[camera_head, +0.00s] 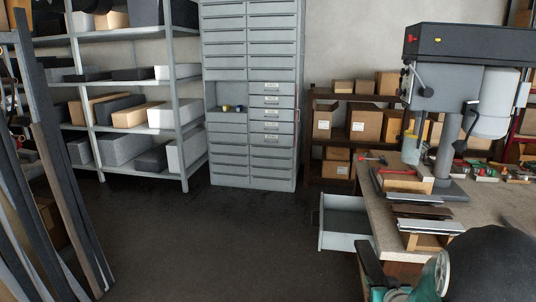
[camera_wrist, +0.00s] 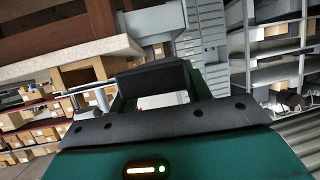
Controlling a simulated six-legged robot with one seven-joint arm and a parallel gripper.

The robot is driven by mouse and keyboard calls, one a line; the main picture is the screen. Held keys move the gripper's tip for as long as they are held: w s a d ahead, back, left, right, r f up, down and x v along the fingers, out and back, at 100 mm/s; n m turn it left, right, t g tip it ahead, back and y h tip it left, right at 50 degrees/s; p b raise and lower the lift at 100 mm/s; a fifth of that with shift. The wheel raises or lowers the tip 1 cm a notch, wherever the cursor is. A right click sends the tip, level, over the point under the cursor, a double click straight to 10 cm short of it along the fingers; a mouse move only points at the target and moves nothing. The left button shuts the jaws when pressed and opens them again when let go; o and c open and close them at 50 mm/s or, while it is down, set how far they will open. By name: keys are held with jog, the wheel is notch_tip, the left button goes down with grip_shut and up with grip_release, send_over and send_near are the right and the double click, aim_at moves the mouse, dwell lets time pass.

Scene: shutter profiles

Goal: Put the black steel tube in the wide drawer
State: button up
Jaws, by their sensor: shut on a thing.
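The black steel tube (camera_wrist: 150,78) is a dark block between the green fingers of my gripper (camera_wrist: 158,92) in the wrist view. My gripper is shut on it. In the head view a dark bar (camera_head: 369,264), probably the tube, shows at the lower right, in front of the bench and just below the open drawer. The wide drawer (camera_head: 345,242) is pulled out from the left side of the bench and looks empty in the part I see. In the wrist view a grey drawer-like shape (camera_wrist: 152,20) shows above the tube. The tube's far end is unclear.
The workbench (camera_head: 388,218) carries a drill press (camera_head: 440,100) and several profiles on wooden blocks (camera_head: 425,225). A grey drawer cabinet (camera_head: 250,150) and shelves (camera_head: 150,130) stand behind. Tall profiles (camera_head: 50,170) lean at the left. The middle floor is clear.

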jog(key=w+a+f+y, duration=0.1)
jog(key=w+a+f, duration=0.1)
jog(key=a+f, duration=0.5)
jog(key=w+a+f, duration=0.2)
jog(key=a+f, duration=0.1)
jog(key=a, duration=0.8)
jog(key=s+f, duration=0.5)
jog(key=f, duration=0.1)
jog(key=shift+n, duration=0.4)
jog(key=shift+a, duration=0.1)
